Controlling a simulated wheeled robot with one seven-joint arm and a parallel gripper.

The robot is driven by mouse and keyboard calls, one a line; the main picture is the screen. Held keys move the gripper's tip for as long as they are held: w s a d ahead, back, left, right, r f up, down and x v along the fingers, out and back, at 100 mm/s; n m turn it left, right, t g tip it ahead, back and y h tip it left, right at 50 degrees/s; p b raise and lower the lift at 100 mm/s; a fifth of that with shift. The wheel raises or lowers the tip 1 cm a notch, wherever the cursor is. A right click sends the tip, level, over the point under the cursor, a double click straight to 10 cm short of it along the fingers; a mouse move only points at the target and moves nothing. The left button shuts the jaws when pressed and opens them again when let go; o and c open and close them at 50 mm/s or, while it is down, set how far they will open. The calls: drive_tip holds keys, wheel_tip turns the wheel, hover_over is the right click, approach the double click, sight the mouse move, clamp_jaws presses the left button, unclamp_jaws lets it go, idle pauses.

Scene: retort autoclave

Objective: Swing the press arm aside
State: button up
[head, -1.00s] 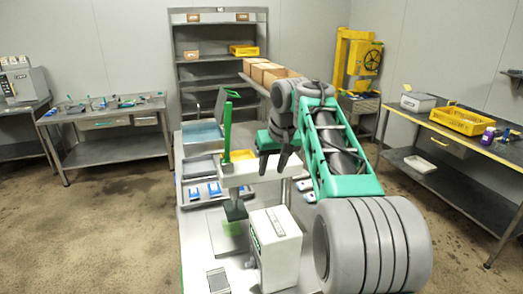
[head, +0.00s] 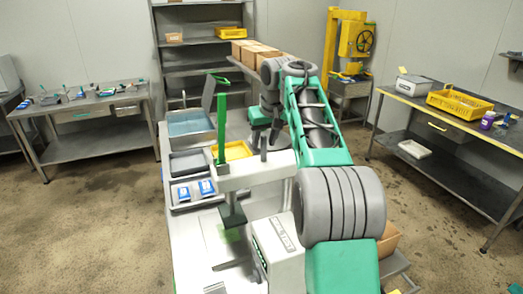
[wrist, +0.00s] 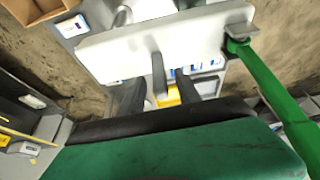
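The press arm (head: 240,172) is a white beam with an upright green lever (head: 221,130) at its left end and a dark pressing foot (head: 233,214) below. It reaches across above the white seal-test machine (head: 277,252). A short grey peg (wrist: 158,76) stands up from the beam. My gripper (head: 264,139) is over the beam, right of the lever. In the wrist view my gripper (wrist: 157,94) has its two dark fingers apart, with the peg between them. Whether either finger touches the peg I cannot tell.
Side tables (head: 90,108) stand left and right (head: 448,118). The floor on the left is clear.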

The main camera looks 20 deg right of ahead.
sight(262, 148)
drive_tip(key=x, duration=0.4)
clamp_jaws()
idle(0.4)
idle(1.0)
